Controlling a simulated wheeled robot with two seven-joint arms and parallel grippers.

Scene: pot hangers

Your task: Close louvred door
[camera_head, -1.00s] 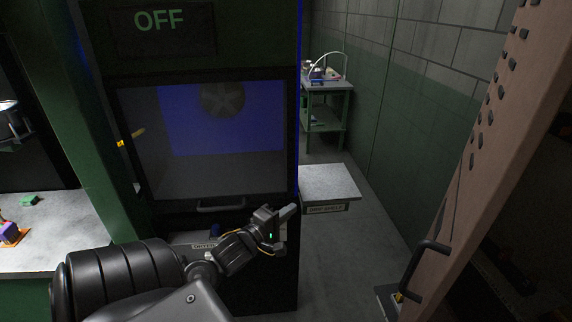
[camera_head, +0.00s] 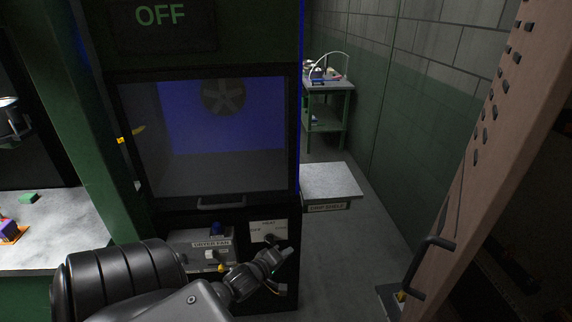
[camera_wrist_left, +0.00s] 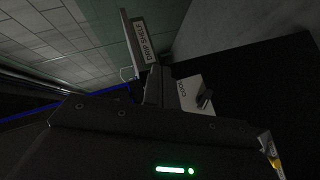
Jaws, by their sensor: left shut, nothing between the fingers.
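The louvred door (camera_head: 470,200) stands open at the right of the head view, a pinkish-brown panel seen at a steep slant with a row of dark slots. Its black bar handle (camera_head: 424,266) is low on its near face. My left gripper (camera_head: 286,254) is shut and empty, just below the small white heat/cool panel. It is well to the left of the handle and apart from the door. In the left wrist view, the door cannot be made out. My right gripper is not in view.
The dryer cabinet has a window (camera_head: 205,140), a dryer-fan control box (camera_head: 205,250) and a heat/cool panel (camera_head: 268,231). A drip shelf (camera_head: 330,181) juts out to its right; its label shows in the wrist view (camera_wrist_left: 144,38). Bare floor lies between cabinet and door.

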